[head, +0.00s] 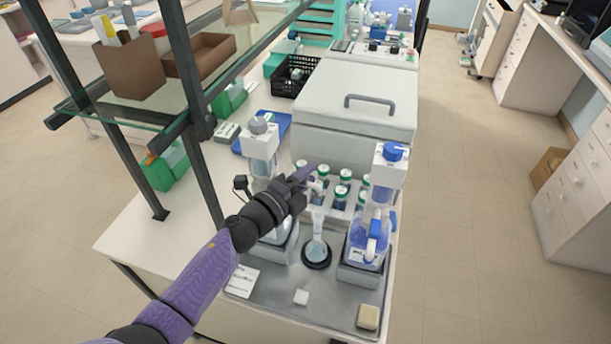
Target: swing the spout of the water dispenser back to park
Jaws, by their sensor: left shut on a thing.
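Two bottle-top dispensers stand on the grey tray (262,304). The left one, the grey-capped dispenser (262,145), is partly hidden below by my left arm. The right one, the blue-capped dispenser (390,172), has blue parts and a labelled bottle. I cannot read which label says water. My left gripper (307,178) is shut beside the grey-capped dispenser, at the height of its head, apparently on its spout. The spout is mostly hidden by the fingers. My right gripper is not in view.
A small flask (316,242) stands on a dark round base between the dispensers. Several green-capped bottles (343,180) stand just behind. A dark shelf post (200,165) rises left of my arm.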

